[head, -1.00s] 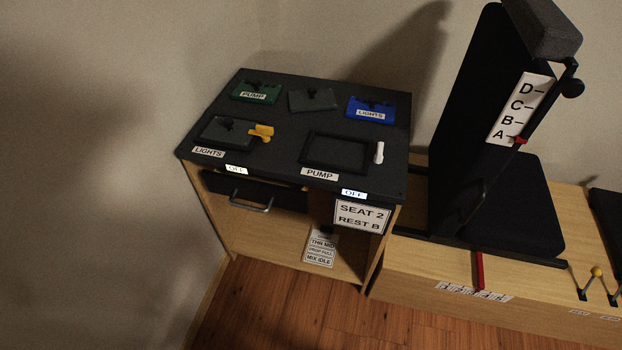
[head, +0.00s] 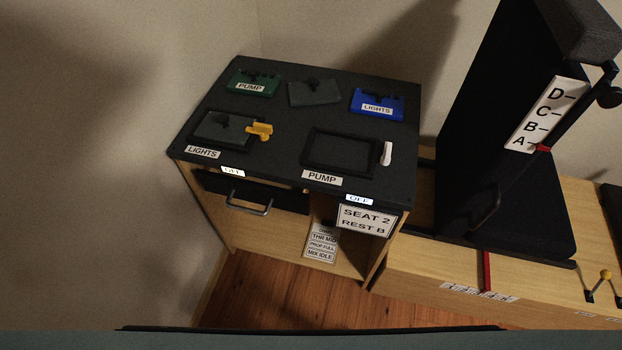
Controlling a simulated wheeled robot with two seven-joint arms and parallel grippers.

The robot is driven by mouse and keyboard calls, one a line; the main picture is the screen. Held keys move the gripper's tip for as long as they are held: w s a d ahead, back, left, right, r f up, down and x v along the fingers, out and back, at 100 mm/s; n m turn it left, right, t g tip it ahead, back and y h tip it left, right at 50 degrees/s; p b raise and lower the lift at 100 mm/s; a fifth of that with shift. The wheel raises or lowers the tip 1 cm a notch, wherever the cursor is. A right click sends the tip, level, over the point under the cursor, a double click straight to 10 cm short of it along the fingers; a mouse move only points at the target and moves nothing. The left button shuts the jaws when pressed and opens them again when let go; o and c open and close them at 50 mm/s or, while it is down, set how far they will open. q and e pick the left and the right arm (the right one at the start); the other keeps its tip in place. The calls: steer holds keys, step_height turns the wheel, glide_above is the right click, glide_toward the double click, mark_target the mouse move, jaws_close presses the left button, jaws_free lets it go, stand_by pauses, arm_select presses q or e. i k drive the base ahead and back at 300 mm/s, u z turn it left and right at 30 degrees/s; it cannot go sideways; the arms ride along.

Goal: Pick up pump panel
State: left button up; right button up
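The pump panel is a small green panel (head: 252,83) with a dark knob and a white PUMP label. It lies at the back left of the black cabinet top (head: 290,121). An empty black frame (head: 342,152) marked PUMP sits at the front right of the top, with a white lever (head: 386,153) at its right side. Neither gripper is in view.
A plain dark panel (head: 314,92) and a blue LIGHTS panel (head: 377,104) lie right of the green one. The LIGHTS frame (head: 227,130) at front left holds a dark panel, with a yellow lever (head: 260,130) beside it. A black seat (head: 508,205) stands at right.

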mark_target(251, 82)
steer(key=u, duration=3.65)
steer(key=k, duration=0.7)
steer(key=z, duration=1.7)
